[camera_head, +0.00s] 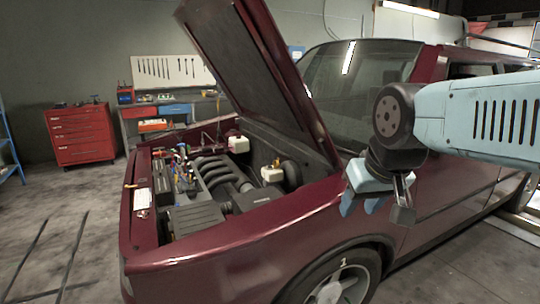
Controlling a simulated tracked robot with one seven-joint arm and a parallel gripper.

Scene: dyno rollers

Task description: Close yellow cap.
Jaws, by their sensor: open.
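The engine bay of a dark red car is open under its raised hood (262,75). A white reservoir (272,175) sits at the bay's right side, with a small yellowish-brown cap (276,162) standing up at its top. At this size I cannot tell how the cap is seated. A second white reservoir (239,144) is further back. Small yellow and other coloured parts show near the bay's left side, too small to make out. My gripper (378,207) is open and empty, pointing down beside the car's near fender, to the right of the bay and apart from the cap.
The raised hood and its right edge stand over the bay. The near fender (245,240) lies between my gripper and the bay. A red tool cabinet (80,134) and a workbench stand at the back left.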

